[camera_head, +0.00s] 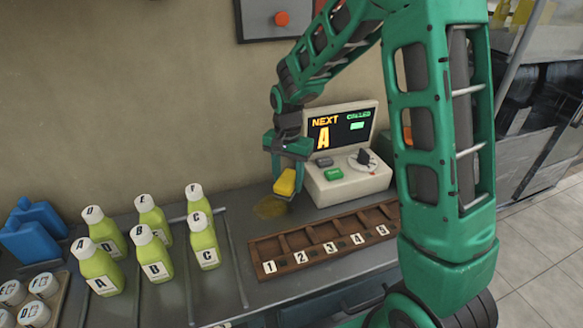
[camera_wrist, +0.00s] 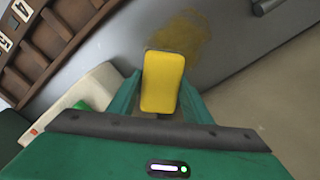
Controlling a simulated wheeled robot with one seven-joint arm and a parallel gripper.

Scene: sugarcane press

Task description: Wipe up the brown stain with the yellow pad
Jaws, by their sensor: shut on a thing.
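The yellow pad (camera_head: 286,183) is held between the fingers of my gripper (camera_head: 288,172), which is shut on it. The pad also fills the space between the fingers in the wrist view (camera_wrist: 163,82). The brown stain (camera_head: 270,207) is a faint patch on the grey counter, just below and left of the pad in the head view. In the wrist view the stain (camera_wrist: 185,35) lies beyond the pad's far end, partly hidden by it. The pad appears to be above the counter; whether it touches the surface I cannot tell.
The control box with a screen (camera_head: 340,150) stands close to the right of my gripper. A brown numbered rack (camera_head: 290,262) lies in front of it. Several lettered green bottles (camera_head: 150,258) stand at left, with blue containers (camera_head: 35,232) beyond. The wall (camera_head: 150,90) is close behind.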

